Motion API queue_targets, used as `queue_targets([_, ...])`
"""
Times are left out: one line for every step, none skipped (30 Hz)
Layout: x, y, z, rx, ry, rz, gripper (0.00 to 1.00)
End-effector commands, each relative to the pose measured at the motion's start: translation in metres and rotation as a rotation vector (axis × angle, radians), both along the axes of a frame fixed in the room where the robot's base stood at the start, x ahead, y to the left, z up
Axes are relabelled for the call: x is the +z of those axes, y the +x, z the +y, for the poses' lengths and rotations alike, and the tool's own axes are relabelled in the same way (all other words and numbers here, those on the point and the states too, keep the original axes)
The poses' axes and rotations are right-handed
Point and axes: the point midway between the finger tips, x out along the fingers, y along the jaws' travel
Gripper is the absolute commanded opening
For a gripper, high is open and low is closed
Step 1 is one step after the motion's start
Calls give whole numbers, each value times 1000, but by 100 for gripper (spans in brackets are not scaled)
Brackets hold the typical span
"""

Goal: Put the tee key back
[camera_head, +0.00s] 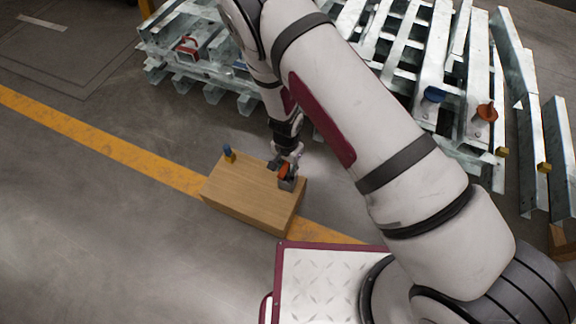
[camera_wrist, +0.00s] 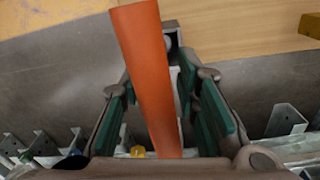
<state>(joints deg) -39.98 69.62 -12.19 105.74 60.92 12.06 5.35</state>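My gripper (camera_head: 285,161) is low over the right part of the wooden box (camera_head: 245,187), pointing down. An orange piece (camera_head: 283,171) with a grey block-like part (camera_head: 287,184) shows at its fingertips. In the wrist view a long orange bar (camera_wrist: 150,75) runs between my green-padded fingers, slightly tilted. I cannot tell whether both pads touch it. A small blue-topped piece with a yellow base (camera_head: 229,153) stands at the box's far left corner. I cannot tell for certain which of these is the tee key.
Galvanised steel frames (camera_head: 200,68) lie stacked behind, with a red-handled item (camera_head: 187,47) on them. A blue knob (camera_head: 434,95) and an orange knob (camera_head: 487,112) stand on the right-hand frames. Open floor with a yellow line (camera_head: 100,142) lies left.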

Motion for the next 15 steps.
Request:
queue_targets([0, 0, 0, 0, 0, 0, 29])
queue_targets([0, 0, 0, 0, 0, 0, 29])
queue_targets([0, 0, 0, 0, 0, 0, 29])
queue_targets([0, 0, 0, 0, 0, 0, 29])
queue_targets([0, 0, 0, 0, 0, 0, 29])
queue_targets([1, 0, 0, 0, 0, 0, 29])
queue_targets([1, 0, 0, 1, 0, 0, 29])
queue_targets([2, 0, 0, 1, 0, 0, 29])
queue_targets([4, 0, 0, 1, 0, 0, 29])
queue_targets([7, 0, 1, 1, 1, 0, 29])
queue_targets([11, 1, 1, 1, 1, -2, 29])
queue_targets([18, 1, 1, 1, 1, -2, 29])
queue_targets([23, 1, 1, 1, 1, -2, 29])
queue_targets([29, 1, 2, 1, 2, -1, 29])
queue_targets([37, 1, 2, 2, 2, -1, 29])
